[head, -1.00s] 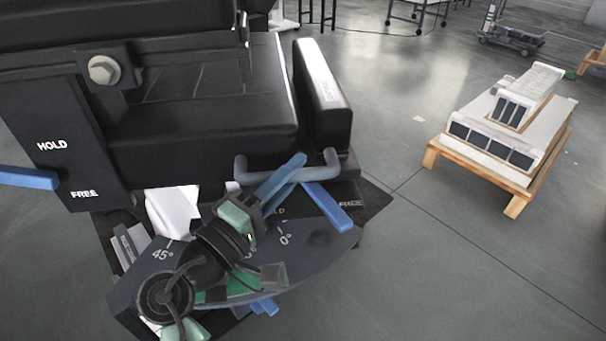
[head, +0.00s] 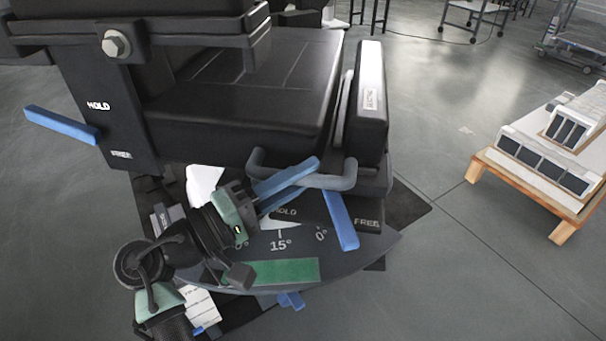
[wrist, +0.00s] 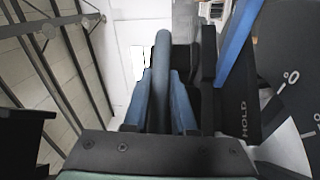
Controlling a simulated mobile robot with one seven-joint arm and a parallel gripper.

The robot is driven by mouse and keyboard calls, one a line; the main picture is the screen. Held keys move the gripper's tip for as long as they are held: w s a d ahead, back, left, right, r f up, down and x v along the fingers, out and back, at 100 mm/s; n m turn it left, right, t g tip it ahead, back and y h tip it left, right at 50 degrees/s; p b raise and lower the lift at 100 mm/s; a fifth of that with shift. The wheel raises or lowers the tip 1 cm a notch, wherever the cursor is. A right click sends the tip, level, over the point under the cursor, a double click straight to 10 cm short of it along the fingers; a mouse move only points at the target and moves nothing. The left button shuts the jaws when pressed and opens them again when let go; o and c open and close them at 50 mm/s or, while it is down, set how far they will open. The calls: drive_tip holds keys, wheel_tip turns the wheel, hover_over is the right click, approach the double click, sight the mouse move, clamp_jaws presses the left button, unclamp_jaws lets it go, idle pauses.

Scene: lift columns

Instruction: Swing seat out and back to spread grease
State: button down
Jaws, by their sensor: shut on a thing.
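The black padded seat (head: 235,100) fills the upper middle of the head view. A grey bar handle (head: 345,180) runs along its front edge. My gripper (head: 288,182) has its blue fingers shut around this handle. In the wrist view the handle (wrist: 162,75) stands between the two fingers (wrist: 160,105). Below the seat is a dark angle plate (head: 370,247) marked 15° and 0°, with a green strip (head: 270,271). My wrist and arm cover the plate's left part. A blue lever (head: 341,222) lies on it between HOLD and FREE. No grease is clearly visible.
Another blue lever (head: 60,122) sticks out left beside a dark HOLD/FREE panel (head: 105,130). A black armrest (head: 369,105) rises at the seat's right. A wooden pallet (head: 560,205) with white-sided boxes stands at far right. Grey floor between is clear.

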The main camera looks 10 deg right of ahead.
drive_tip(key=c, duration=0.7)
unclamp_jaws()
drive_tip(key=shift+c, duration=0.2)
drive_tip(key=p+v, duration=0.3)
drive_tip(key=v, duration=1)
